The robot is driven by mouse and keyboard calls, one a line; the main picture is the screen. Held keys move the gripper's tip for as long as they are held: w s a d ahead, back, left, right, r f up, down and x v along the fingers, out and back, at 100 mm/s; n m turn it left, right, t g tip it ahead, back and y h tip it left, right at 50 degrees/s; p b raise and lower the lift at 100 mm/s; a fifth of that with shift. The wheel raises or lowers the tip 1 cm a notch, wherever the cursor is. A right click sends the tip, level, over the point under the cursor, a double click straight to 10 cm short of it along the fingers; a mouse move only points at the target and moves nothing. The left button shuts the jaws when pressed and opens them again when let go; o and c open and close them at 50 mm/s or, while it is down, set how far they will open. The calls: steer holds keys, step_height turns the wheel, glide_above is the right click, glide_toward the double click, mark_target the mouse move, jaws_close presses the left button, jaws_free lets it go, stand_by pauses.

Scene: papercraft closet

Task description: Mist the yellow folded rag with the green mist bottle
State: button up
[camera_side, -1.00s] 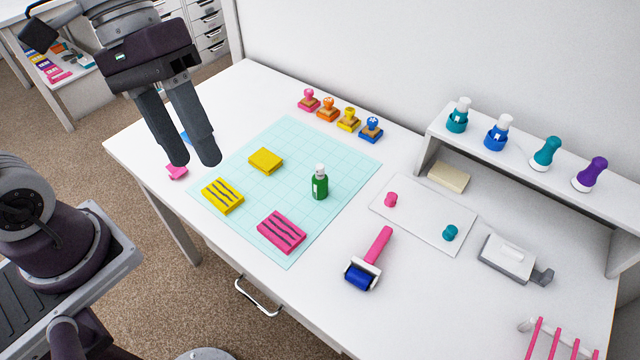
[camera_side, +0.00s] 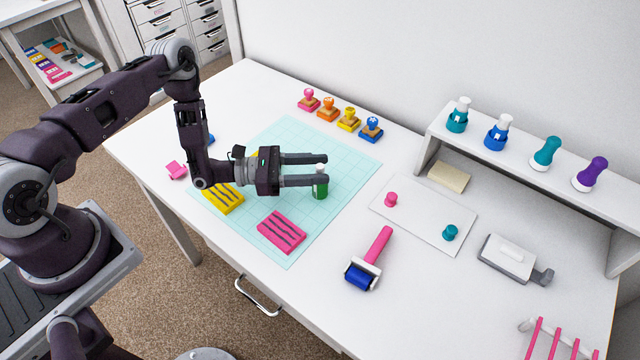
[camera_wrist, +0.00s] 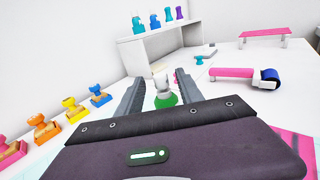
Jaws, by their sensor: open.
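The green mist bottle (camera_side: 320,188) stands upright on the pale blue grid mat, its white top between my fingertips in the side view. My gripper (camera_side: 326,170) is open and level, pointing right. In the wrist view the bottle (camera_wrist: 165,100) shows between the two open fingers (camera_wrist: 160,80), with no clear contact. A yellow folded piece with dark stripes (camera_side: 224,200), which looks like the rag, lies flat on the mat, left of the bottle and partly behind my wrist. A plain yellow block (camera_side: 252,153) is mostly hidden behind my gripper.
A pink striped piece (camera_side: 282,232) lies at the mat's front. Several stamps (camera_side: 349,118) line the mat's back edge. A pink-handled roller (camera_side: 368,262) and a white board (camera_side: 420,215) with two small knobs lie to the right. A shelf (camera_side: 520,155) with bottles stands behind.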

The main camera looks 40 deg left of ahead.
steer(key=x, duration=0.4)
steer(key=shift+d, duration=0.1)
steer(key=shift+s, duration=0.1)
jaws_close()
stand_by(1.1)
